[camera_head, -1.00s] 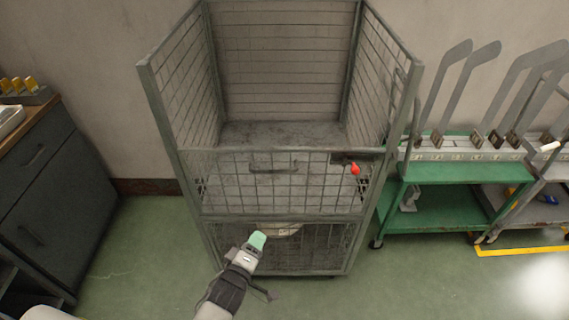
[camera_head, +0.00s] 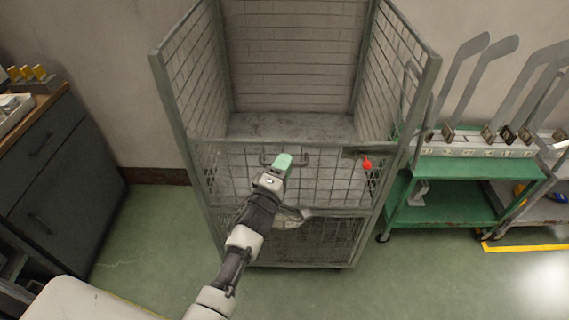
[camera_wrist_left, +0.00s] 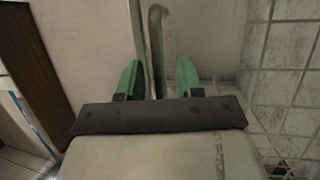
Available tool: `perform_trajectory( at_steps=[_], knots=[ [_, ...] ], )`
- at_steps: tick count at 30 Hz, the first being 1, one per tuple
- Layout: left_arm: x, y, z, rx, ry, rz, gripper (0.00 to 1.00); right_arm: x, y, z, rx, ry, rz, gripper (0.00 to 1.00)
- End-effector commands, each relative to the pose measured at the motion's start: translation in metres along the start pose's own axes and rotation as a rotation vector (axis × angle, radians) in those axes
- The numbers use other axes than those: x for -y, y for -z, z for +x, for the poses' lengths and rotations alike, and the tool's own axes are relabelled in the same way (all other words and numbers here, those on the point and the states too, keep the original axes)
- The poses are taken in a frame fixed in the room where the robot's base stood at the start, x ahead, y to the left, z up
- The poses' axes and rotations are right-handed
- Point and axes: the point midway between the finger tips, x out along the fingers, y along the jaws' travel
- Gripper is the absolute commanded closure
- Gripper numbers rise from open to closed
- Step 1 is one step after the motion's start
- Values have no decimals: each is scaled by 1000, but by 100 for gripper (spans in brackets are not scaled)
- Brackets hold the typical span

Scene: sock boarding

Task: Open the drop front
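The drop front (camera_head: 330,185) is a grey wire-mesh panel standing upright across the front of the tall mesh cage trolley (camera_head: 168,110). Its dark handle (camera_head: 302,160) is at the top middle, partly hidden by my left gripper. A red-knobbed latch (camera_head: 366,163) sits at the panel's upper right. My left gripper (camera_head: 282,162) has green fingertips and is at the handle. In the left wrist view its two fingers (camera_wrist_left: 158,80) are apart, with the handle bar (camera_wrist_left: 156,45) showing between them; I cannot tell whether they touch it. My right gripper is not in view.
A green cart (camera_head: 465,190) with grey sock boards (camera_head: 460,80) stands close to the right of the cage. A dark cabinet (camera_head: 60,190) with a wooden top stands at the left. Green floor (camera_head: 160,230) is clear between cabinet and cage.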

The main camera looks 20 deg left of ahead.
Motion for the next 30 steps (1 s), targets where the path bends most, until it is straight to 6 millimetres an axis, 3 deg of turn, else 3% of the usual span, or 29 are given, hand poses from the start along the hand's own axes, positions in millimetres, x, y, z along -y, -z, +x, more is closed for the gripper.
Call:
perform_trajectory(
  at_steps=[11,18,30],
  knots=[
    [0,0,6,0,0,-1,65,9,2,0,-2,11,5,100],
    [0,0,5,0,0,0,100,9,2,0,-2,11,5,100],
    [2,-1,2,0,-13,5,100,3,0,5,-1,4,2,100]
  ],
)
